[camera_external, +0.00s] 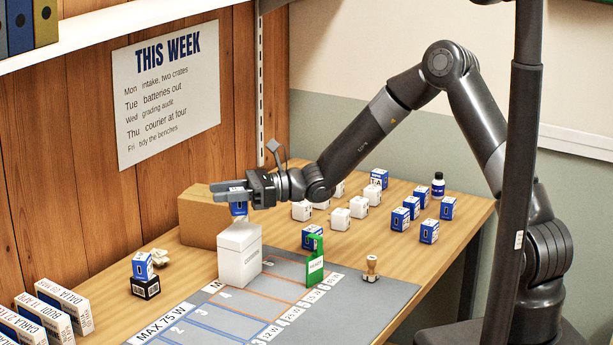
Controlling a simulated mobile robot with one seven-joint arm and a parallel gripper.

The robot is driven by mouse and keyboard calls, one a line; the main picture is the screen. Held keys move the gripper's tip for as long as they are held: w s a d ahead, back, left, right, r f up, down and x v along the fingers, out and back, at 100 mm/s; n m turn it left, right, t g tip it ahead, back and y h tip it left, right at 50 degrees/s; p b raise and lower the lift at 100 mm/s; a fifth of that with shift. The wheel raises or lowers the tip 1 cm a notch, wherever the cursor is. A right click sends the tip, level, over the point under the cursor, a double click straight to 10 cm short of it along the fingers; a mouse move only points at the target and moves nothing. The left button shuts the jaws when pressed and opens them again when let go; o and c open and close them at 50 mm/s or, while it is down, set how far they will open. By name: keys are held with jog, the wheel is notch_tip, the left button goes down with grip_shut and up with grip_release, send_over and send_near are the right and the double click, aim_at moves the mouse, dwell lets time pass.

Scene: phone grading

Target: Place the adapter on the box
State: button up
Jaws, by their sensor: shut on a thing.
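My gripper (232,190) is shut on a small blue-and-white adapter (238,209). I cannot tell whether the adapter touches the white box. The white box stands on the grey mat (385,292). A brown cardboard box (200,222) stands behind it, near the wooden wall, partly hidden by my gripper and the white box.
Several blue and white cubes (429,232) stand at the right with a dark bottle (438,184). A green stand (315,266) and a stamp (371,268) are on the mat. A blue-white cube (142,265) sits on a black one (146,287). Labelled boxes (66,305) line the left.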

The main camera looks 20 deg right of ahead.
aim_at(230, 208)
jog(key=shift+a+f, duration=0.1)
jog(key=shift+f, duration=1.95)
jog(key=o, duration=1)
jog(key=shift+f, duration=0.1)
jog(key=shift+c, duration=0.2)
jog(key=shift+d, duration=0.3)
jog(key=d, duration=1.1)
jog(key=shift+d, duration=0.25)
